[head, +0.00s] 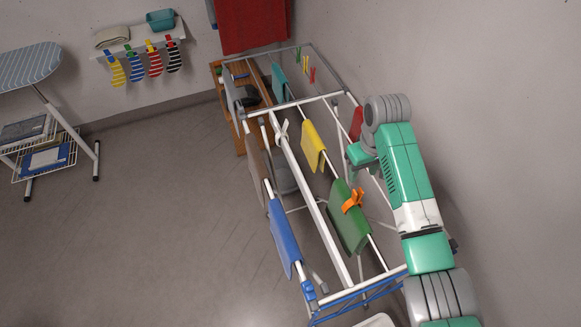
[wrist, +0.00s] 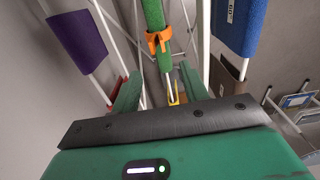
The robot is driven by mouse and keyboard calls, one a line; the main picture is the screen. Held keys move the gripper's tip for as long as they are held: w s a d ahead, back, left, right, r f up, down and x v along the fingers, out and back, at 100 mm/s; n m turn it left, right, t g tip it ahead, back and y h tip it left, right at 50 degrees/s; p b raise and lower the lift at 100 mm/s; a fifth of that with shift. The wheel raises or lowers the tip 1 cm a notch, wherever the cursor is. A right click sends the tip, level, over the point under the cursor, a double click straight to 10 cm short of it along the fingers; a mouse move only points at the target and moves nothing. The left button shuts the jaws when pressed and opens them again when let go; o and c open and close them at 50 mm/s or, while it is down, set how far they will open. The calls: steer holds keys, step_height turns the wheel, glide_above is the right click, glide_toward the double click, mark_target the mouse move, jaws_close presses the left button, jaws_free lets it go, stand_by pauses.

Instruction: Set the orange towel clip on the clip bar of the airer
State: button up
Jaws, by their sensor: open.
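The orange towel clip (head: 352,200) sits on top of the green towel (head: 347,225), which hangs over a rail of the white airer (head: 322,228). In the wrist view the clip (wrist: 158,40) straddles the green towel (wrist: 153,15), ahead of my fingers. My gripper (wrist: 159,90) is open and empty, its two green fingers apart on either side of the rail line. In the head view, my gripper (head: 361,154) is partly hidden by my arm, beyond the clip and near the yellow towel. Small coloured clips (head: 305,63) show at the airer's far end; their bar is hard to make out.
Yellow (head: 313,146), blue (head: 285,238) and teal (head: 279,82) towels hang on the airer. A wooden stand (head: 238,130) is behind it. An ironing board (head: 28,64) and a wall shelf with socks (head: 140,42) are at left. The floor left of the airer is clear.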

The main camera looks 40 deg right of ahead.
mark_target(358, 192)
steer(key=f+b, duration=0.6)
steer(key=shift+s+d+f, duration=0.1)
steer(key=shift+s+f, duration=0.25)
steer(key=shift+f+b, duration=0.6)
steer(key=shift+f, duration=1.25)
jaws_close()
